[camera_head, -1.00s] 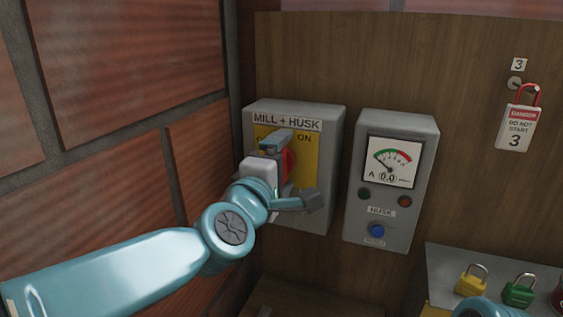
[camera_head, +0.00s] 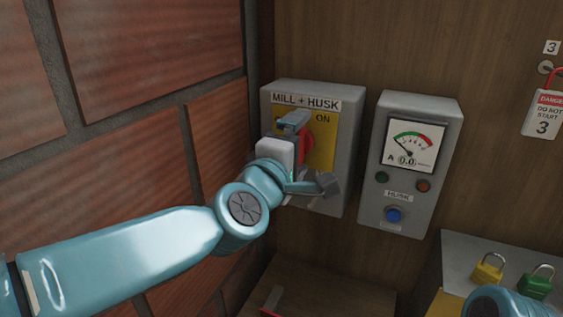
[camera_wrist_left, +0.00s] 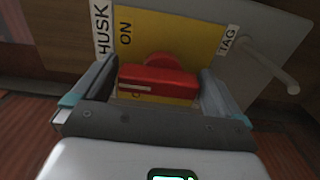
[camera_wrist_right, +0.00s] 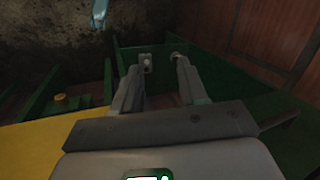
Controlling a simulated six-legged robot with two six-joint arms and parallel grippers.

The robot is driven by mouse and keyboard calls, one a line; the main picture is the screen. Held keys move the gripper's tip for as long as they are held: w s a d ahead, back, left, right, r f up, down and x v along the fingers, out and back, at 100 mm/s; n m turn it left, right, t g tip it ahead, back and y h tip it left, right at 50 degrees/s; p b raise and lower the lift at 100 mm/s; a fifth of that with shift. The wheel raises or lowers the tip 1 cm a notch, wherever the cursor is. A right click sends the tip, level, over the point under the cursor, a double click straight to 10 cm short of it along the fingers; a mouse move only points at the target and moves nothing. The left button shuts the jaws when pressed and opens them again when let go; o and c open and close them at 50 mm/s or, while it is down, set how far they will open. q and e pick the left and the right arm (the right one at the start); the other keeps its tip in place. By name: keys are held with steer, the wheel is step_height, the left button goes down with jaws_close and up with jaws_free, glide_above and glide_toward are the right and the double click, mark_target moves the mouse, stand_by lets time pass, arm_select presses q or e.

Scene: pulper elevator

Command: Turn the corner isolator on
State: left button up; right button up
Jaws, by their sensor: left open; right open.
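The corner isolator is a grey box labelled MILL + HUSK (camera_head: 351,120) with a yellow plate and a red rotary handle (camera_head: 308,143), mostly behind my left gripper (camera_head: 311,153) in the head view. In the left wrist view the red handle (camera_wrist_left: 150,82) lies between the fingers of my open left gripper (camera_wrist_left: 157,72). I cannot tell whether they touch it. My right gripper (camera_wrist_right: 162,62) is open and empty, away from the isolator.
A HUSK ammeter box (camera_head: 447,120) with a blue button stands right of the isolator. A brick wall (camera_head: 150,60) is close on the left. A red DANGER tag (camera_head: 543,115) hangs at right; yellow (camera_head: 488,271) and green (camera_head: 537,283) padlocks sit lower right.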

arm_select(q)
steer(key=v, duration=1.5)
steer(key=shift+s+b, duration=0.25)
steer(key=shift+b, duration=0.05)
steer(key=shift+a, duration=0.1)
